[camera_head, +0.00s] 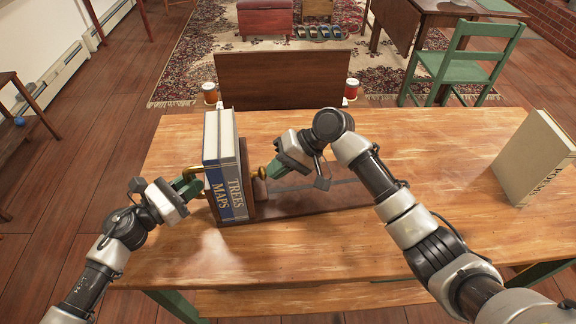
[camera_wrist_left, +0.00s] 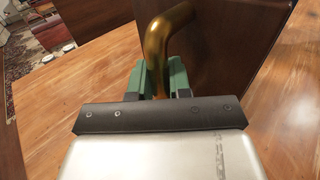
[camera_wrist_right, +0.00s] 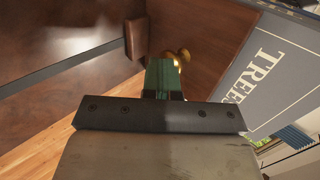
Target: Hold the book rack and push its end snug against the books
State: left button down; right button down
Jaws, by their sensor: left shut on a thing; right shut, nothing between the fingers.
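The book rack (camera_head: 300,203) is a dark wooden base with a metal strip, lying on the table. Two books, TREES (camera_head: 236,177) and MAPS (camera_head: 216,190), stand upright at its left. My left gripper (camera_head: 190,184) is shut on the brass handle (camera_wrist_left: 165,45) at the rack's left end (camera_wrist_left: 225,50). The sliding end (camera_wrist_right: 200,25) stands right of the books, with a brass knob (camera_wrist_right: 183,56). My right gripper (camera_head: 274,170) is shut and empty, its tips at or very near the knob. I cannot tell whether they touch. Any gap between end and books is unclear.
A thick POEMS book (camera_head: 535,160) stands at the table's right. The wooden table (camera_head: 450,135) is otherwise mostly clear. A dark wooden panel (camera_head: 282,78) and a green chair (camera_head: 465,60) are beyond its far edge.

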jog(key=shift+w+d, duration=0.1)
jog(key=shift+d, duration=0.4)
jog(key=d, duration=0.3)
jog(key=shift+w+f, duration=0.1)
jog(key=shift+w, duration=0.05)
jog(key=s+v, duration=0.1)
jog(key=v, duration=0.9)
jog(key=shift+w, duration=0.45)
pick_arm(q)
jog(key=c, duration=1)
grip_release()
